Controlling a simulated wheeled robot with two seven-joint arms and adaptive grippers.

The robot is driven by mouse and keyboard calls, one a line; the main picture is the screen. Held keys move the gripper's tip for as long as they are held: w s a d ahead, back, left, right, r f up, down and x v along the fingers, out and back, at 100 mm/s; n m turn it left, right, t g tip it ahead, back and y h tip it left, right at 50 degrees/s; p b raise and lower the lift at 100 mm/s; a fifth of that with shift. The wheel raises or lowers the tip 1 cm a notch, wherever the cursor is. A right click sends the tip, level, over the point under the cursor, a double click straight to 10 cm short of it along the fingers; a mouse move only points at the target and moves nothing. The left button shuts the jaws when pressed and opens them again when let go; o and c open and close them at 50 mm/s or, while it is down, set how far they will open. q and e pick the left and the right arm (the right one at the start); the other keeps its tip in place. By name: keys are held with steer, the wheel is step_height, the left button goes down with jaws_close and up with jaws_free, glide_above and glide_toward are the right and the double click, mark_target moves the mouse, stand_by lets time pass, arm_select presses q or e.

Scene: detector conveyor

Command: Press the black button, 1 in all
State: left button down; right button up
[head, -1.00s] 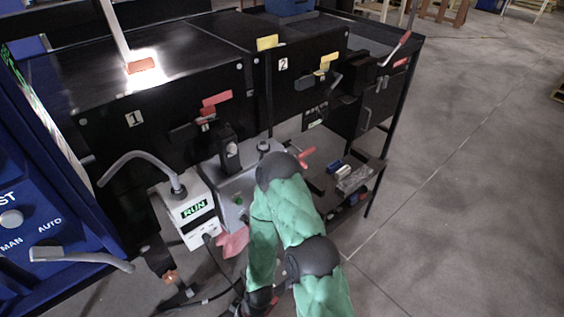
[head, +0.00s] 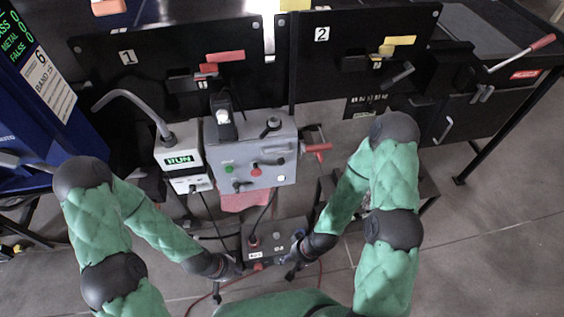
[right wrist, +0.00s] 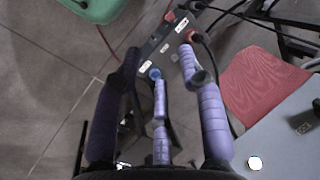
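The grey control box (head: 255,150) stands below the black panels in the head view. It has a green button (head: 229,168), a red button (head: 255,168) and dark knobs. A small dark button box (head: 262,228) with a red button and pale caps sits lower down. I cannot tell for sure which control is the black button. My right gripper (head: 292,268) is beside the small box; in the right wrist view its purple fingers (right wrist: 158,70) are spread apart, empty, towards that box (right wrist: 160,38). My left gripper (head: 232,272) is at the box's left; its fingers are too small to read.
A white RUN unit (head: 180,160) with a grey hose stands left of the control box. A pink-red cloth-like piece (head: 240,201) lies below it and shows in the right wrist view (right wrist: 262,82). Cables run around the small box. Open floor (head: 490,230) is at the right.

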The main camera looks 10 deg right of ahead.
steer(key=shift+a, duration=0.1)
steer(key=shift+c, duration=1.4)
jaws_close()
